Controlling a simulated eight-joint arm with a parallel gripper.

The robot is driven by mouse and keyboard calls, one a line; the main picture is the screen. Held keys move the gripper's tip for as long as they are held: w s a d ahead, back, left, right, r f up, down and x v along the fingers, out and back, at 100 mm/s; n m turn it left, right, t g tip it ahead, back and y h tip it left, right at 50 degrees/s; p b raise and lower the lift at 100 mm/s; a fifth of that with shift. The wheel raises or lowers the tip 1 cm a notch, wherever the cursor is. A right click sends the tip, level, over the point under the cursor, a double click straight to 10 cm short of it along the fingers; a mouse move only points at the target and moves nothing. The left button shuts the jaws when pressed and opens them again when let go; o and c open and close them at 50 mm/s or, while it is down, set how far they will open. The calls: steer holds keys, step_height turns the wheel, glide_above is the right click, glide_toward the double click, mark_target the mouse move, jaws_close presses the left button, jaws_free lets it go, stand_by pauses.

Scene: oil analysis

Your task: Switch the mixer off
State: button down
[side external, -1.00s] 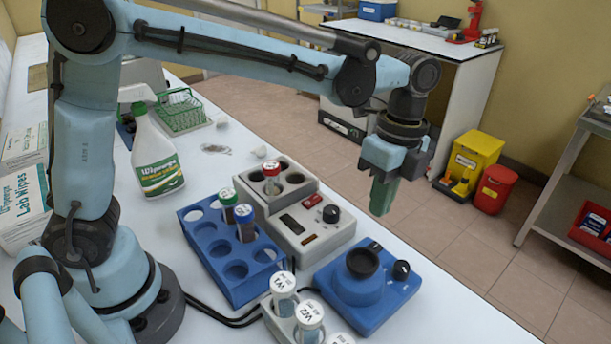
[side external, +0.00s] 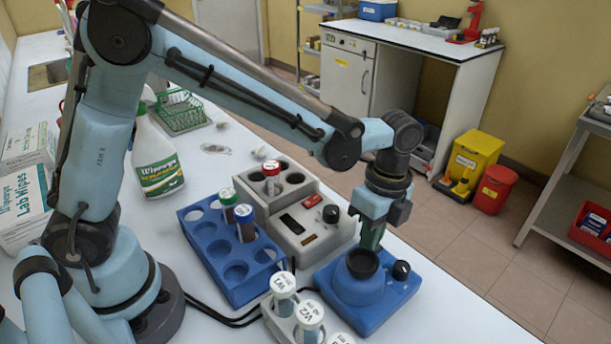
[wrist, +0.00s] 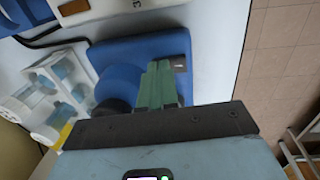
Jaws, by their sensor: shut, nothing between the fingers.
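The mixer (side external: 345,292) is a blue box with a round black cup (side external: 362,263) on top and a black knob (side external: 401,270) at its right. It stands near the table's right edge. My gripper (side external: 372,238) is shut and empty, its green fingers pointing down at the mixer's back right, just behind the cup. The fingers hide that part of the top in the side view. In the wrist view the fingers (wrist: 158,85) are over the blue mixer (wrist: 135,48), beside a small dark part, probably the switch (wrist: 180,63). I cannot tell whether the fingertips touch.
A grey heater block (side external: 300,215) with a red-capped tube stands behind the mixer. A blue rack (side external: 225,268) with tubes is to the left. White-capped vials (side external: 309,318) stand in front. A spray bottle (side external: 157,160) is farther left. Floor lies beyond the table's right edge.

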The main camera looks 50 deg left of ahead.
steer(key=shift+s+f+t, duration=0.1)
steer(key=shift+f+t, duration=0.25)
steer(key=shift+t, duration=0.05)
steer(key=shift+w+r, duration=0.15)
steer(key=shift+w, duration=0.75)
step_height(320, 180, up, 14)
steer(key=shift+w, duration=0.45)
stand_by(0.4)
steer(key=shift+s+d+r+g, duration=0.1)
steer(key=shift+s+r+g, duration=0.05)
steer(key=shift+s+g, duration=0.25)
